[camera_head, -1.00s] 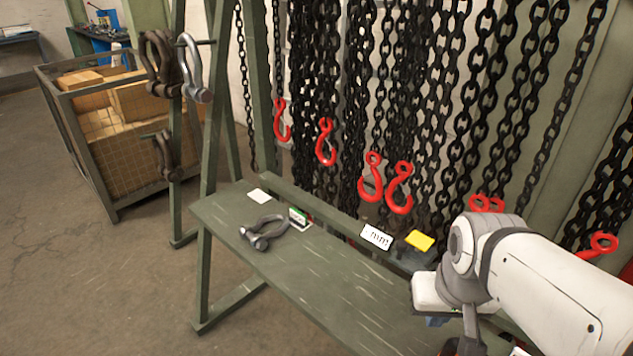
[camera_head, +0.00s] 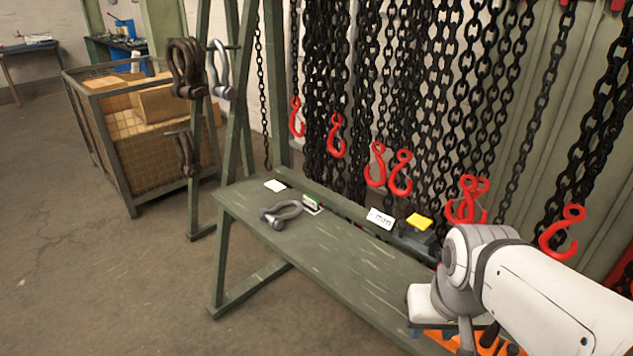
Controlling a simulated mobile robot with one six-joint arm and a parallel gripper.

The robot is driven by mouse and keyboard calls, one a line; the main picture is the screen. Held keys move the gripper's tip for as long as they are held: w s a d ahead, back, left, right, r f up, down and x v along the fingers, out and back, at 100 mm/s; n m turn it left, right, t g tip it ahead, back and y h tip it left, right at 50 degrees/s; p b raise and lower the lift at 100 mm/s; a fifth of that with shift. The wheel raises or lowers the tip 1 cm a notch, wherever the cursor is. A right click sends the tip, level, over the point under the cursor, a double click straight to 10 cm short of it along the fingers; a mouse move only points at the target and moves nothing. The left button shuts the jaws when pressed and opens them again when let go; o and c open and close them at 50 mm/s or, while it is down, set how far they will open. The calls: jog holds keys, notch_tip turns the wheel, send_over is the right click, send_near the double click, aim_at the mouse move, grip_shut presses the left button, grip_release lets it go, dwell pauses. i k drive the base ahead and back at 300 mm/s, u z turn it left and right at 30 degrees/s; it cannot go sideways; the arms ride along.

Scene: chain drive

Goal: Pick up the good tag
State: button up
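A small green-and-white tag (camera_head: 312,205) stands on the green bench, just right of a grey shackle; it may be the good tag, but its lettering is too small to read. A plain white card (camera_head: 276,185) lies at the bench's far left end. A white card with dark marks (camera_head: 381,218) and a yellow card (camera_head: 419,221) sit farther right along the back. My arm comes in from the right, and my gripper (camera_head: 477,342) is at the bottom edge, partly cut off, well right of the tags. Its finger opening is not clear.
The green bench (camera_head: 340,265) has a clear front surface. The grey shackle (camera_head: 281,214) lies beside the green-and-white tag. Black chains with red hooks (camera_head: 402,172) hang behind. Shackles hang on the frame post at left. A mesh crate of boxes (camera_head: 150,140) stands on the floor beyond.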

aim_at(311, 204)
jog(key=u, duration=2.5)
jog(key=i, duration=1.6)
jog(key=z, duration=2.6)
jog(key=i, duration=1)
jog(key=z, duration=0.1)
